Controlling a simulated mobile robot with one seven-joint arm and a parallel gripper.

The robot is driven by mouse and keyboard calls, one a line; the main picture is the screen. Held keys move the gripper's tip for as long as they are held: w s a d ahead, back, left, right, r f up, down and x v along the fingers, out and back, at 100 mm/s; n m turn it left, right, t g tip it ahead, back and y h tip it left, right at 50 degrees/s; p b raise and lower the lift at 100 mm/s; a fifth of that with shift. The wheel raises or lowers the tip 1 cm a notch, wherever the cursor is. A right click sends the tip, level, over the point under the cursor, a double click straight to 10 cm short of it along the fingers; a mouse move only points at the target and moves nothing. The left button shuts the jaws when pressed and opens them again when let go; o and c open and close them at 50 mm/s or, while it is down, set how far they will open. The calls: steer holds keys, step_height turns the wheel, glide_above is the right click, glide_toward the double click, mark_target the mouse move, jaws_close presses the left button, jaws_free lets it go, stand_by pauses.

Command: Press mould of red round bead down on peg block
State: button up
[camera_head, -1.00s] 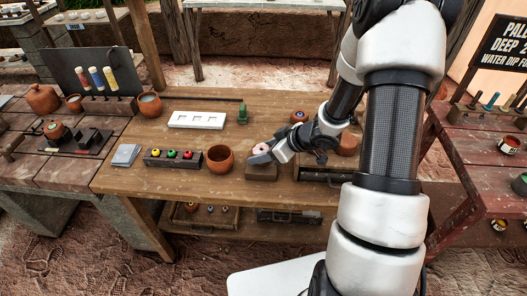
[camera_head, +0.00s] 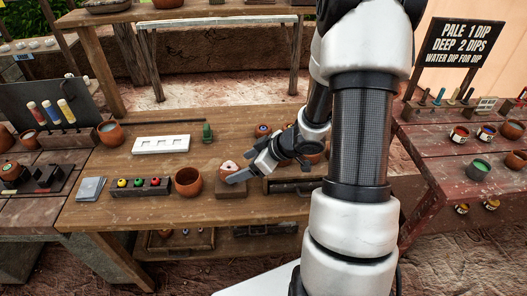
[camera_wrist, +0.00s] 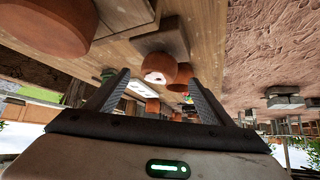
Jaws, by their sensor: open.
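A terracotta mould with a pale pinkish top (camera_head: 229,167) sits on the small brown peg block (camera_head: 231,191) near the front middle of the table. The peg is hidden under the mould, so I cannot tell how far down it sits. My gripper (camera_head: 245,171) is open and empty, close beside the mould on its right. In the wrist view, the mould (camera_wrist: 160,64) and block (camera_wrist: 168,38) lie between and beyond the spread fingers (camera_wrist: 160,90). No contact with the mould shows.
A terracotta bowl (camera_head: 188,181) stands left of the block. A dark rack with green, yellow and red pieces (camera_head: 140,188) lies farther left. Behind are a white tray (camera_head: 160,145), a green cactus-like piece (camera_head: 207,133) and a blue-topped pot (camera_head: 263,130). A dark tray (camera_head: 292,186) is at right.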

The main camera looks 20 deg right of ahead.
steer(key=p+v, duration=0.2)
steer(key=v, duration=0.8)
steer(key=shift+s+d+r+p, duration=0.15)
steer(key=shift+s+r+p, duration=0.05)
steer(key=shift+r+p, duration=0.15)
